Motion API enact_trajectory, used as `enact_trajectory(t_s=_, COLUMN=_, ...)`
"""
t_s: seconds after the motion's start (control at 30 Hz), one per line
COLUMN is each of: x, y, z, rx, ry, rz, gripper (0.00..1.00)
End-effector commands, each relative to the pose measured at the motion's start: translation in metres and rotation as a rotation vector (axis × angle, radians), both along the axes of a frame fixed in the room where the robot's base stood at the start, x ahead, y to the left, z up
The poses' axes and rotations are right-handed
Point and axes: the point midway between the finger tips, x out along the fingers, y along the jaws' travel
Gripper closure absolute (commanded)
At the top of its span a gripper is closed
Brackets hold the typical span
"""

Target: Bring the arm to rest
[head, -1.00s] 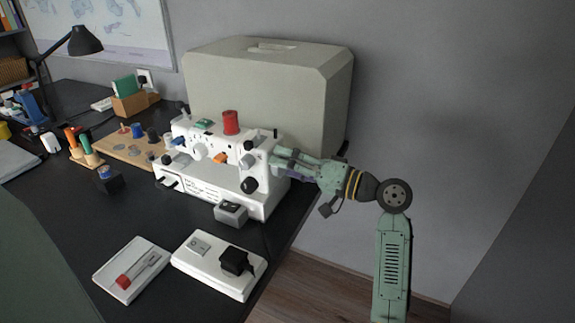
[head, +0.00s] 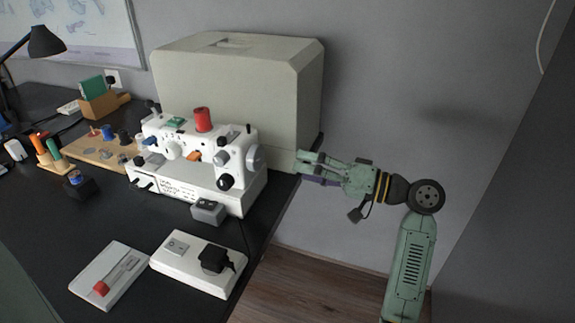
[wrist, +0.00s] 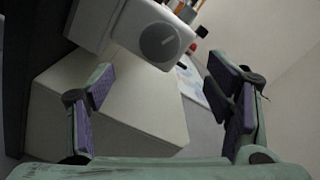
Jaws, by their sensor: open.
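My gripper (head: 303,168) is at the right edge of the desk in the head view, pointing left toward the sewing machine. It is open and empty, apart from the white sewing machine (head: 205,178). In the wrist view my gripper (wrist: 168,98) shows two spread fingers with purple pads. Between and beyond them are the machine's round grey handwheel (wrist: 160,42) and the pale case. My arm comes up from the lower right of the head view, bends at a dark round joint and reaches left.
A large beige case (head: 240,85) stands behind the machine. Spools and a tool stand are at left. Open floor (head: 290,285) lies right of the desk.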

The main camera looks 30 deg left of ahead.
Motion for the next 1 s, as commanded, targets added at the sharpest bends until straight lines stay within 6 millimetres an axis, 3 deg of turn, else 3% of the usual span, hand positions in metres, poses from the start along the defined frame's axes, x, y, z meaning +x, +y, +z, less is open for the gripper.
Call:
enact_trajectory(t_s=0.2, x=0.003, y=-0.012, z=0.000, rx=0.000, ry=-0.001, rz=0.000, gripper=0.28)
enact_trajectory(t_s=0.73, x=0.005, y=-0.011, z=-0.002, rx=-0.006, ry=-0.008, rz=-0.019, gripper=0.28)
enact_trajectory(t_s=0.87, x=0.026, y=-0.009, z=-0.014, rx=-0.056, ry=-0.069, rz=-0.155, gripper=0.28)
enact_trajectory(t_s=1.0, x=0.074, y=-0.024, z=-0.033, rx=-0.159, ry=-0.203, rz=-0.446, gripper=0.28)
